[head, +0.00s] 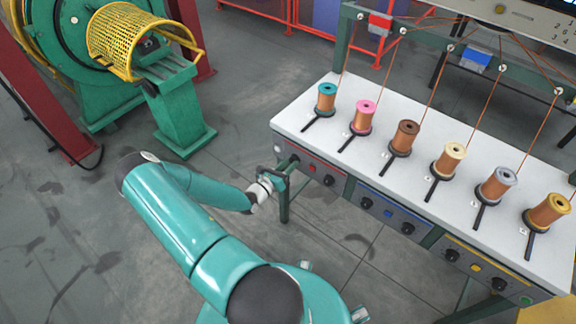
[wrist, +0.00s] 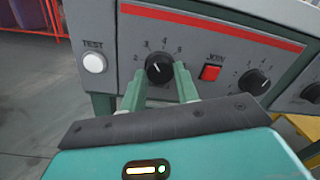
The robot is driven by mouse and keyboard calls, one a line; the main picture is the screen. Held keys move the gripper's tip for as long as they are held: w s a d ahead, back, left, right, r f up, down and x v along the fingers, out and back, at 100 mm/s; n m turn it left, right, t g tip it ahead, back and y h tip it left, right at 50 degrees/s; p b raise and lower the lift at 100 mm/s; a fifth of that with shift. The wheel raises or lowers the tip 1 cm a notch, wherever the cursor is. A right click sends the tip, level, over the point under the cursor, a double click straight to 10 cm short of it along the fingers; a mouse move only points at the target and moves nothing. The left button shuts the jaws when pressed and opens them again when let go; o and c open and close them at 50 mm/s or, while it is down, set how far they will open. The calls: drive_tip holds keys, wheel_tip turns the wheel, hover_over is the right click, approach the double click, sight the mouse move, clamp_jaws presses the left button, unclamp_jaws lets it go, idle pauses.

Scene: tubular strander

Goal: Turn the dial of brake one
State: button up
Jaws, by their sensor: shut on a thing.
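A black round dial (wrist: 158,68) with a numbered scale sits on the grey front panel (wrist: 210,52) under a red stripe. My gripper (wrist: 160,78) has one green finger on each side of this dial and is shut on it. The dial's pointer setting is too small to read surely. No brake label is legible on the panel.
A white TEST button (wrist: 94,63) is left of the dial. A red JOIN button (wrist: 211,72) and a second dial (wrist: 252,82) are to its right. Several wire spools stand on the white bench top (head: 330,148). A green machine (head: 185,110) stands at the left; floor between is clear.

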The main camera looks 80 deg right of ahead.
drive_tip(key=shift+n, duration=0.5)
drive_tip(key=o, duration=1)
drive_tip(key=v, duration=1.4)
drive_tip(key=shift+s, duration=0.1)
